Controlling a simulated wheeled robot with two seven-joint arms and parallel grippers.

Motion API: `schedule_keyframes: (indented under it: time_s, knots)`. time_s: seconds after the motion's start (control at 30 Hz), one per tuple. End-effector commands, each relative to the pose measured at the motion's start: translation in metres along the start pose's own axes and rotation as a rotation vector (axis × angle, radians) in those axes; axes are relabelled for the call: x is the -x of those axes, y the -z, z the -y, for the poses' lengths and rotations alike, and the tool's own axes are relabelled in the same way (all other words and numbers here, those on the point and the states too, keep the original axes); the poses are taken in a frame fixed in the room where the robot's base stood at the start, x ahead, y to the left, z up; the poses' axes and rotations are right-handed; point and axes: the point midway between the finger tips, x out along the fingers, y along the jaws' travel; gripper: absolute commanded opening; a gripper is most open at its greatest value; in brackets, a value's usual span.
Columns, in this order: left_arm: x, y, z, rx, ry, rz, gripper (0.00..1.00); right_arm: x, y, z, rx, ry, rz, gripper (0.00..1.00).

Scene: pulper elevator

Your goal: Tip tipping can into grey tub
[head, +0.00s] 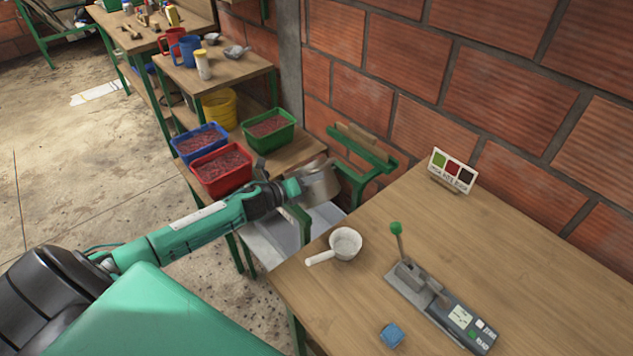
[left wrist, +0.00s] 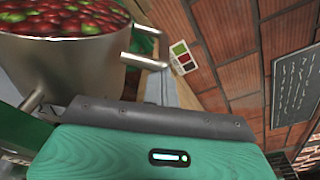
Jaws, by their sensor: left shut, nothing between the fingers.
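The metal tipping can (head: 321,183) is at the far end of my left arm, by the green bracket on the wall. In the left wrist view the can (left wrist: 60,72) is close, at the upper left, filled with red and green cherries, with bar handles at its side. My left gripper (head: 293,187) is right beside the can, shut with nothing in it; its fingertips are hard to make out, and I cannot tell whether it touches the can. The pale grey tub (head: 266,249) is below the can, partly hidden by my arm and the table. My right gripper is out of view.
Blue (head: 200,142), red (head: 221,169) and green (head: 268,130) crates of cherries stand just behind my left arm. The wooden table (head: 530,260) at right holds a white scoop (head: 345,243), a lever device (head: 440,305) and a blue block (head: 391,334). A brick wall closes the back.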

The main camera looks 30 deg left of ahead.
Motion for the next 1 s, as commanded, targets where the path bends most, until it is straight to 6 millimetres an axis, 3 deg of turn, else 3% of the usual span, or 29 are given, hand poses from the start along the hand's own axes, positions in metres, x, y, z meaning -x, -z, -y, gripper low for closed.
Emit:
schedule_keyframes:
  time_s: [0.5,0.7,1.0]
  knots:
    - [0.006,-0.047,-0.015,0.37,0.054,0.004,0.0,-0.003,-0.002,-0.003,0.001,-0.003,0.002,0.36]
    - [0.008,-0.055,-0.021,0.544,0.08,0.003,0.0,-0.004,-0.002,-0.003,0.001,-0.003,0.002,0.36]
    - [0.009,-0.059,-0.025,0.64,0.093,0.002,0.0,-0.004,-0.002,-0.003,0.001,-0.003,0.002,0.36]
